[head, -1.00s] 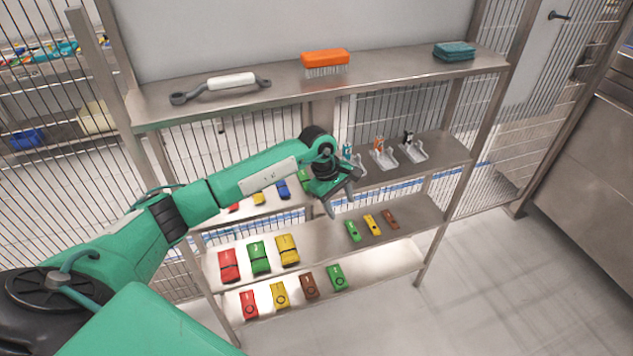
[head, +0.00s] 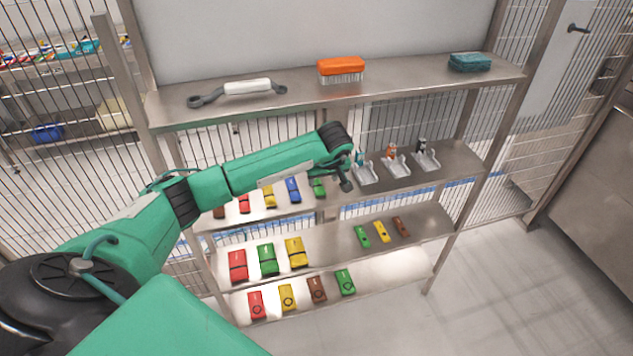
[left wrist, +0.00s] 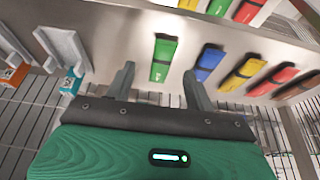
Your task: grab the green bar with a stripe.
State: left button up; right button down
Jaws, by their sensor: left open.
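My left gripper (head: 343,180) is at the second shelf from the top, open and empty. In the left wrist view its two fingers (left wrist: 160,82) point toward a green bar (left wrist: 163,58) with a thin dark line across it. The bar lies between and beyond the fingertips, apart from them. In the head view this green bar (head: 318,187) ends a row on that shelf, just left of the gripper. Other green bars are a large one with a dark band (head: 267,259), a small one (head: 362,236) and one with a ring mark (head: 345,282). My right gripper is not in view.
A blue bar (head: 293,190) and a yellow bar (head: 270,197) lie left of the green bar. White holders (head: 397,167) stand right of the gripper. The top shelf (head: 420,82) runs above. An orange brush (head: 341,68) sits on it.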

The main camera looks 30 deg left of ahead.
aim_at(318, 187)
pick_arm(q)
jog(key=shift+a+f, duration=0.15)
jog(key=shift+f, duration=0.1)
jog(key=p+x, duration=0.2)
jog(key=x, duration=0.1)
jog(key=shift+a+f, duration=0.15)
jog(key=shift+a, duration=0.15)
jog(key=shift+w+a+f, duration=0.15)
jog(key=shift+w+f, duration=0.05)
jog(key=shift+f, duration=0.4)
jog(key=c, duration=1.1)
jog(key=shift+o, duration=0.2)
